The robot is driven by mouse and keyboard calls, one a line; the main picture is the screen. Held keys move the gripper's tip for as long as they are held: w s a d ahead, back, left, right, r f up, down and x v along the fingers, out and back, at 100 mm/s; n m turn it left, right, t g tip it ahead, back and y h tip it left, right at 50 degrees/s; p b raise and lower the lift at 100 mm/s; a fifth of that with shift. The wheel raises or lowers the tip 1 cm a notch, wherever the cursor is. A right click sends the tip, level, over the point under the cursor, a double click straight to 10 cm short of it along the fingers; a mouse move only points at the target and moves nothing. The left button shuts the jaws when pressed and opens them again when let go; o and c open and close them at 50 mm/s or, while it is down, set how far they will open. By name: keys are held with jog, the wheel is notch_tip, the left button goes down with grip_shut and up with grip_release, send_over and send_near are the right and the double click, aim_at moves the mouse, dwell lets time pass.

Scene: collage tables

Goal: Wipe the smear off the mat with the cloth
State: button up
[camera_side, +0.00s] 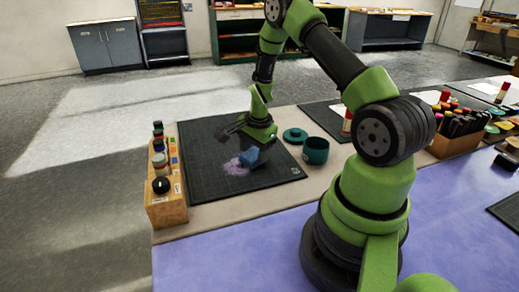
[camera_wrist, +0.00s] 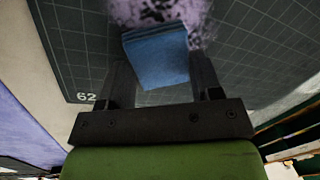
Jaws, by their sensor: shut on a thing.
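A dark gridded mat (camera_side: 205,170) lies on the table. It also fills much of the wrist view (camera_wrist: 75,45). A pale purple smear (camera_side: 235,168) is on the mat, just left of the cloth in the side view. In the wrist view the smear (camera_wrist: 150,12) is speckled and lies right beyond the cloth. The blue folded cloth (camera_side: 251,158) is between the fingers of my gripper (camera_wrist: 160,85), which is shut on it. In the side view my gripper (camera_side: 250,146) is low over the mat. I cannot tell whether the cloth touches the mat.
A wooden rack (camera_side: 167,205) with several bottles stands along the mat's left edge. A teal cup (camera_side: 315,151) and a teal lid (camera_side: 295,135) stand just right of the mat. A wooden box of markers (camera_side: 455,140) is farther right. The mat's front left is clear.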

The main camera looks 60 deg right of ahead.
aim_at(227, 162)
jog(key=shift+w+a, duration=3.3)
jog(key=shift+a, duration=0.1)
jog(key=shift+w+d, duration=0.55)
jog(key=shift+d, duration=0.05)
jog(key=shift+s+d, duration=0.75)
jog(key=shift+d, duration=0.1)
jog(key=shift+s+d+f, duration=0.1)
jog(key=shift+s+d, duration=2.95)
jog(key=shift+r, duration=2.6)
